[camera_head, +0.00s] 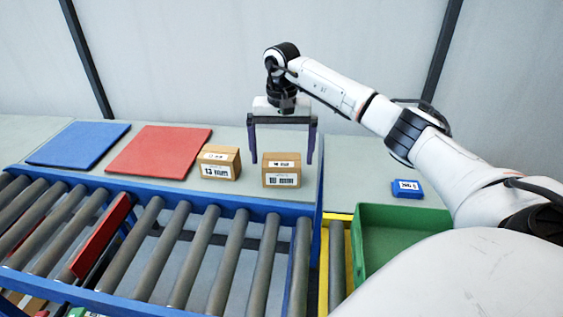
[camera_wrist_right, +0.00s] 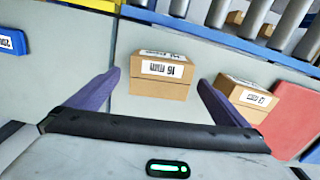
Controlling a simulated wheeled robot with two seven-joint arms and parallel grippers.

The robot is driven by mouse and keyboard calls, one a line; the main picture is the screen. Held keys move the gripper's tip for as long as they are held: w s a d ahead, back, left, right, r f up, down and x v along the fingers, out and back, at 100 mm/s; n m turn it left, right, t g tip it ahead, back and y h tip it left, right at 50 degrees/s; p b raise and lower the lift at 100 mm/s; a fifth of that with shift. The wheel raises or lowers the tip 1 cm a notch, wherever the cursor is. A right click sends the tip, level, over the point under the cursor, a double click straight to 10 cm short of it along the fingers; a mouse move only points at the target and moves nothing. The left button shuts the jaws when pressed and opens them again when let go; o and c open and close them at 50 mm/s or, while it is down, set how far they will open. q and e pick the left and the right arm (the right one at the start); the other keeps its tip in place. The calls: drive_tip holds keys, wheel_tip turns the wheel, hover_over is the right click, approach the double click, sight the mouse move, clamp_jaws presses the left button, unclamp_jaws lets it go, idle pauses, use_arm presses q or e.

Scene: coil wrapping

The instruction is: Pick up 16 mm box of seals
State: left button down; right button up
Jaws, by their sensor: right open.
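The 16 mm box of seals (camera_head: 281,176) is a small brown carton with a white label, upright on the grey table behind the rollers. Its label reads 16 mm in the right wrist view (camera_wrist_right: 161,87). My right gripper (camera_head: 282,161) is open and points down, with its two purple fingers on either side of this box. In the wrist view the box lies between and slightly beyond the open fingers (camera_wrist_right: 160,79), and I see no grip on it. My left gripper is not in view.
A similar carton labelled 13 mm (camera_head: 218,163) stands just left of the 16 mm box. A red mat (camera_head: 158,151) and a blue mat (camera_head: 78,144) lie further left. A roller conveyor (camera_head: 165,252) runs in front. A small blue box (camera_head: 407,189) and a green bin (camera_head: 400,212) are at right.

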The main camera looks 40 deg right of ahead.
wheel_tip(320, 180, down, 2)
drive_tip(key=shift+f, duration=0.25)
drive_tip(key=c, duration=1.4)
drive_tip(key=shift+w+r, duration=0.1)
drive_tip(key=shift+c, duration=1.3)
drive_tip(key=shift+r, duration=0.1)
